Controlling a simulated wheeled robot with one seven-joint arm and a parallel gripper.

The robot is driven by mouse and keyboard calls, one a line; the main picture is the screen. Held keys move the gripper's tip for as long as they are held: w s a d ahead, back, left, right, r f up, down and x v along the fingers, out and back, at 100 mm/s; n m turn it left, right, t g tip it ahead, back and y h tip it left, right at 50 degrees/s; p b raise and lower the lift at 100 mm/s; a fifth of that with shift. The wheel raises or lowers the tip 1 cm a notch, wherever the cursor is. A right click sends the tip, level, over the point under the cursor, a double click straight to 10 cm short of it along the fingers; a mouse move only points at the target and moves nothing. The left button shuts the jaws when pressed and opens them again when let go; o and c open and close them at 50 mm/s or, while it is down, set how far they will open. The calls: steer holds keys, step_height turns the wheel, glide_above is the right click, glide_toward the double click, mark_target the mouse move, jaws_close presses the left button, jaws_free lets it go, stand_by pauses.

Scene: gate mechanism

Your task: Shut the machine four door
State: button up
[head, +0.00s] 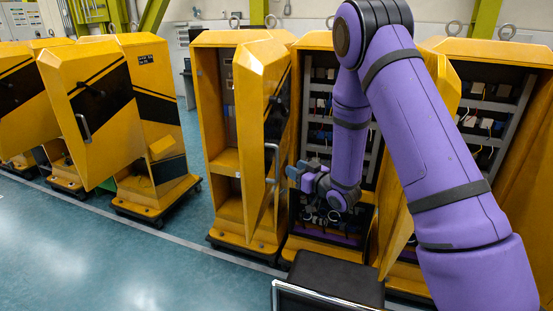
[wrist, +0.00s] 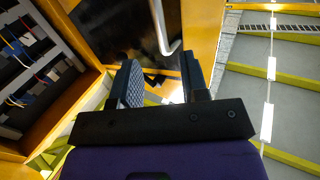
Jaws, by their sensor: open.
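A tall yellow door (head: 252,130) with a dark window panel and a pale bar handle (head: 273,165) stands open in the middle of the head view. No number is readable, so I cannot tell which machine is four. My gripper (head: 298,173) is just right of this door, close to its handle side. In the wrist view my gripper (wrist: 162,85) has its two fingers apart with nothing between them. A yellow door with a dark panel (wrist: 112,35) and a pale handle (wrist: 166,38) lies beyond the fingertips. Contact is not visible.
An open cabinet with wiring (head: 322,100) stands behind my arm, and another (head: 490,110) is at the right. Another open door (head: 92,105) is at the left. A black box (head: 335,280) is low in front. The blue floor (head: 90,240) at front left is clear.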

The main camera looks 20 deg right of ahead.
steer(key=x, duration=0.9)
steer(key=shift+w+a, duration=0.1)
steer(key=shift+w, duration=0.1)
steer(key=shift+c, duration=0.5)
jaws_close()
